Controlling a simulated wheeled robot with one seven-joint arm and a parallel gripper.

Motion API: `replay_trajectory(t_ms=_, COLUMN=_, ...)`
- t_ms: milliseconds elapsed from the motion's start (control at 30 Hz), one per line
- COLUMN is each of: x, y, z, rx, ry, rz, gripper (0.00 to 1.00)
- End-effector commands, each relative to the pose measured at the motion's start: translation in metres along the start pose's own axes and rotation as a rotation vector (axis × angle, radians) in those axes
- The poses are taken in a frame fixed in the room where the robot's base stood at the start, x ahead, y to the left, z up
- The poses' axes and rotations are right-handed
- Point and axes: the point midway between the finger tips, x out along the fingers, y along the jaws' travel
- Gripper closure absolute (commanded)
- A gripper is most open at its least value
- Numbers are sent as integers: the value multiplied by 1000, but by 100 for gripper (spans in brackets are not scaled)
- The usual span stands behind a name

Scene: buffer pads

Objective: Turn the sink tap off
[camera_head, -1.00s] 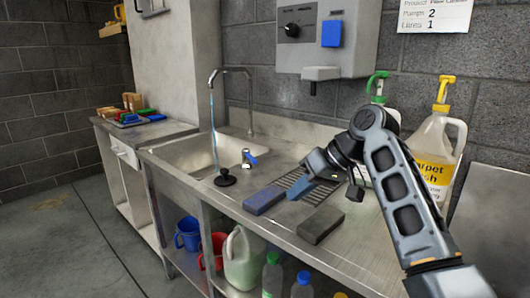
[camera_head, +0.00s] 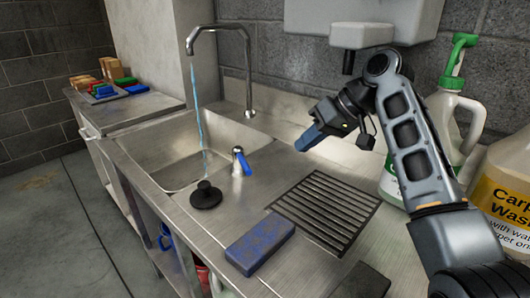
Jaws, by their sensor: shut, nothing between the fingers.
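A tall metal spout (camera_head: 249,72) curves over the sink basin (camera_head: 165,150), and a stream of water (camera_head: 200,120) runs from it into the basin. The tap (camera_head: 238,158), a short metal post with a blue lever (camera_head: 243,161), stands on the counter at the basin's right edge. My gripper (camera_head: 300,146) is shut and empty. It appears in the air to the right of the tap, pointing left and down towards it, with a gap between them in the picture.
A black plug (camera_head: 206,195) sits by the basin, left of the tap. A blue pad (camera_head: 260,246), a dark pad (camera_head: 362,283) and a black drain grate (camera_head: 329,211) lie on the counter. Bottles (camera_head: 458,120) stand at right, and a dispenser box (camera_head: 360,35) overhangs the arm.

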Motion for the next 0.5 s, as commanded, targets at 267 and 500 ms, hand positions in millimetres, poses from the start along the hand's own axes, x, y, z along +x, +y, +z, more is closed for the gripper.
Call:
replay_trajectory(t_ms=267, x=18, y=0, z=1, rx=1, ry=-3, rz=-1, gripper=100)
replay_trajectory(t_ms=500, x=63, y=-1, z=0, rx=0, ry=-3, rz=-2, gripper=100)
